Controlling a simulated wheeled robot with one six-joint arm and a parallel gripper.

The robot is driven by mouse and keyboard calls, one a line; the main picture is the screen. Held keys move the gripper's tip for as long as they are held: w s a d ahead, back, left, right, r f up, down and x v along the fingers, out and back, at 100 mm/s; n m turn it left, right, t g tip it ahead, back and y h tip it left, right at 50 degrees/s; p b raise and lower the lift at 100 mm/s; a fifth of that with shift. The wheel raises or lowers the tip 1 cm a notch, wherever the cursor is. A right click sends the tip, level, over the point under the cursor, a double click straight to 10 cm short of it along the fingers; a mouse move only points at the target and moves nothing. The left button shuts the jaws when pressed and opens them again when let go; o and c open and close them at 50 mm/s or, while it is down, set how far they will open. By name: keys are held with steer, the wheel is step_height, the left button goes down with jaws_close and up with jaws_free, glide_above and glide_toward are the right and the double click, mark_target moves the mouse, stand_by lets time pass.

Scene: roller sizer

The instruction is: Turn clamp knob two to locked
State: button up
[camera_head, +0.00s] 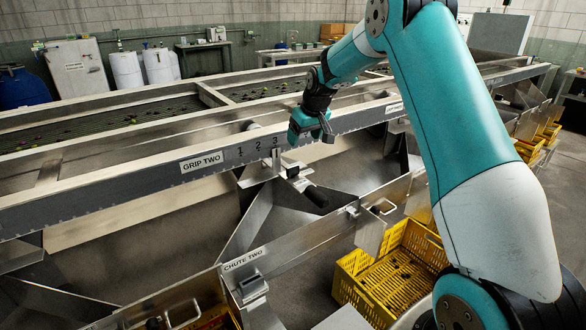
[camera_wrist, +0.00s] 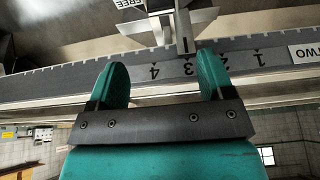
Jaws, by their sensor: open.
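A partly cut-off FREE label (camera_wrist: 128,3) is at the wrist view's top edge. The knob's setting cannot be told.
Metal chutes lie below the rail, with the CHUTE TWO plate (camera_head: 242,260) in front. A yellow crate (camera_head: 350,290) stands on the floor at right. The long sizer bed (camera_head: 110,122) stretches behind the rail. Drums and tables stand along the back wall.

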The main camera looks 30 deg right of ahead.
mark_target(293, 167)
steer(key=p+x, duration=0.2)
steer(key=x, duration=1.3)
steer(key=shift+s, duration=0.1)
steer(key=c, duration=0.9)
